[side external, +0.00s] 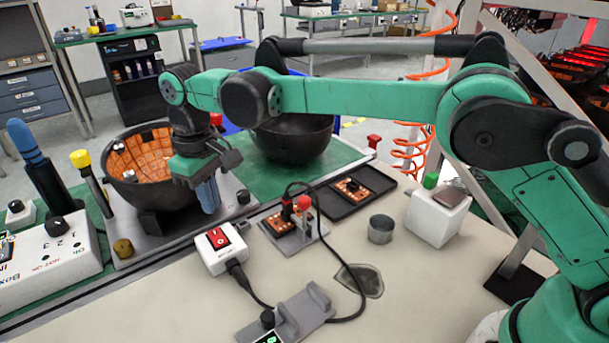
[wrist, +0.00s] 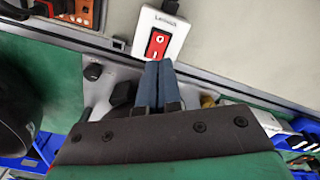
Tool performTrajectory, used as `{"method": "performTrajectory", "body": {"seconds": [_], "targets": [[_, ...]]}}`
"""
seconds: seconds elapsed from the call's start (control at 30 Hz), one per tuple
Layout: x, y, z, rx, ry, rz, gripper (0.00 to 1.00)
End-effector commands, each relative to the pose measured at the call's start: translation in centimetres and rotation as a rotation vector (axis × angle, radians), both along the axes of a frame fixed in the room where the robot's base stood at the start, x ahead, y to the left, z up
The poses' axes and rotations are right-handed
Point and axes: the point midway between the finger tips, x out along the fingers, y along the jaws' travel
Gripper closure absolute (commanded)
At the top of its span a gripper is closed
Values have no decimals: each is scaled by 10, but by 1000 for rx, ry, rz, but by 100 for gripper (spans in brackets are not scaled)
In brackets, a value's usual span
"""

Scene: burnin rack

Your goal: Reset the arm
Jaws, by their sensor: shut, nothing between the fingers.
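My green arm reaches from the right across the table in the side external view. My gripper (side external: 208,196) points down in front of the dark bowl with an orange-panelled inside (side external: 142,158). Its blue fingers are together with nothing between them. In the wrist view my gripper (wrist: 158,66) is also shut, its fingertips appearing just below a white switch box with a red rocker (wrist: 160,38). The same switch box (side external: 220,246) stands on the table to the right of and below the fingers in the side view. Whether the fingers touch anything beneath is unclear.
A second dark bowl (side external: 292,138) sits behind. An orange board in a fixture (side external: 292,222), another board on a black tray (side external: 352,190), a metal cup (side external: 381,229) and a white box with a green button (side external: 437,216) stand to the right. A black cable (side external: 345,270) crosses the table.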

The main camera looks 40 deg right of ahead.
Motion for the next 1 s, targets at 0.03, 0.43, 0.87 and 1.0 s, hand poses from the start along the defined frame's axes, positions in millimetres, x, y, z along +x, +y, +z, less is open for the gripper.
{"method": "performTrajectory", "body": {"seconds": [0.03,0.43,0.87,1.0], "targets": [[0,0,1,0,0,0,100],[-1,-11,11,11,-24,-24,100],[-52,-120,70,108,-283,-258,100],[-83,-152,70,130,-380,-337,100]]}}
